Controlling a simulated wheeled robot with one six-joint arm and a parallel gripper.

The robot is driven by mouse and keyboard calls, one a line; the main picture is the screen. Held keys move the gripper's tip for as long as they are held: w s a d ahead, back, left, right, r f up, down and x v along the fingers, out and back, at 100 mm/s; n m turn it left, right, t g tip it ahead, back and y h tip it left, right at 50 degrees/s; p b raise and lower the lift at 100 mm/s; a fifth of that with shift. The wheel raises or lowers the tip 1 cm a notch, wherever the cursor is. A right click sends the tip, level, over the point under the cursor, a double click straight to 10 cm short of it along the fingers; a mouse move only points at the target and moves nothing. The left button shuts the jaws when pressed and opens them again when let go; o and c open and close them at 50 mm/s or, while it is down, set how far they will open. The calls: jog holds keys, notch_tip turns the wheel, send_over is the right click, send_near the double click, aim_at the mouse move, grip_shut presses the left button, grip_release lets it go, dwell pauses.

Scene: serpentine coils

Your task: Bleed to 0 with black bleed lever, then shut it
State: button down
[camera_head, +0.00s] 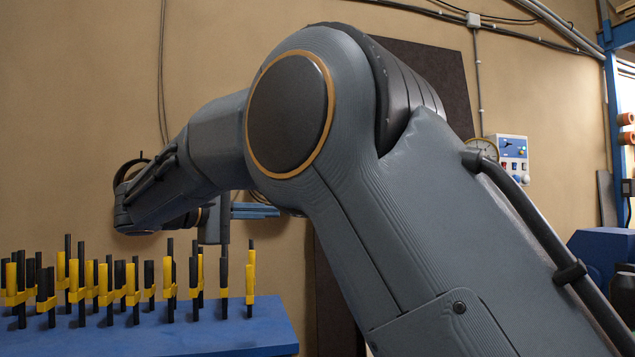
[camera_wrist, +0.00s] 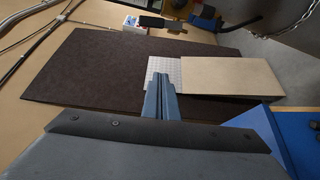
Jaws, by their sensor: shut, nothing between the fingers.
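My gripper (camera_wrist: 162,76) is shut and empty in the wrist view, its fingers in front of a dark wall panel and a pale dotted plate. In the head view my arm crosses the middle and covers much of the wall. A round gauge (camera_head: 484,147) on the wall is partly hidden behind my arm; I cannot read it. A dark bar (camera_wrist: 165,22) shows at the top of the wrist view, away from the fingers. I cannot tell whether it is the black bleed lever, and I make out no sure lever in the head view.
A white control box (camera_head: 513,150) with coloured knobs is on the wall right of the gauge. A blue table (camera_head: 190,342) at lower left bears several upright black and yellow pieces. A tan board (camera_wrist: 230,78) lies beside the dotted plate (camera_wrist: 157,68). Blue equipment (camera_head: 602,245) stands right.

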jog(key=w+d+r+p, duration=0.1)
jog(key=d+p, duration=0.1)
jog(key=d, duration=0.3)
jog(key=w+d+r+h+p, duration=0.1)
jog(key=w+d+r+p, duration=0.1)
jog(key=d, duration=0.4)
jog(key=shift+d+p, duration=0.2)
jog(key=shift+p, duration=0.35)
jog(key=shift+f+b, duration=0.1)
jog(key=shift+b, duration=0.2)
jog(key=m+b, duration=0.1)
jog(key=b, duration=0.1)
jog(key=d+m+b, duration=0.1)
jog(key=b, duration=0.1)
jog(key=shift+s+d, duration=0.15)
jog(key=shift+s, duration=0.25)
jog(key=shift+r, duration=0.2)
